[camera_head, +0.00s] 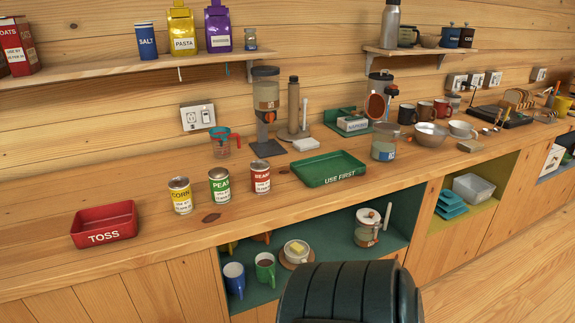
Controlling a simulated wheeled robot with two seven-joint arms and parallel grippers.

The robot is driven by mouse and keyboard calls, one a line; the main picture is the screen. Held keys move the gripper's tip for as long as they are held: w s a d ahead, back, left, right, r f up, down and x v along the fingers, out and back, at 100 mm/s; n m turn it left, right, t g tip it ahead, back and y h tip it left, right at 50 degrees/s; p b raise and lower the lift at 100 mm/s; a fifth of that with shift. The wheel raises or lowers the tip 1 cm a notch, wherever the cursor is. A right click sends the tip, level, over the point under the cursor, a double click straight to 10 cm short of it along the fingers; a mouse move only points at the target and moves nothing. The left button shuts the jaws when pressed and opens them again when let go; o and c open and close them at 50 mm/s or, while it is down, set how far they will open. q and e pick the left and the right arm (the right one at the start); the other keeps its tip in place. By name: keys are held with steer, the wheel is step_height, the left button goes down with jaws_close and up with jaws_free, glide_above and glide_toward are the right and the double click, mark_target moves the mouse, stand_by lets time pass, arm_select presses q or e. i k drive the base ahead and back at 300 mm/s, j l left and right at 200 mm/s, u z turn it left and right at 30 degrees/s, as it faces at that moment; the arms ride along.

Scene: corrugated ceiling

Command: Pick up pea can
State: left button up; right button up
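The pea can (219,185), with a green label reading PEAS, stands upright on the wooden counter. It is between the yellow corn can (180,195) on its left and the red beans can (260,177) on its right, with small gaps. Neither of my grippers is in this view.
A red TOSS tray (104,223) is on the left and a green USE FIRST tray (328,169) on the right. A measuring cup (221,143) and a dispenser (266,103) stand behind the cans. A dark ribbed shape hides part of the lower shelf.

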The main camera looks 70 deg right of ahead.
mark_target(218, 177)
steer(key=z, duration=2.1)
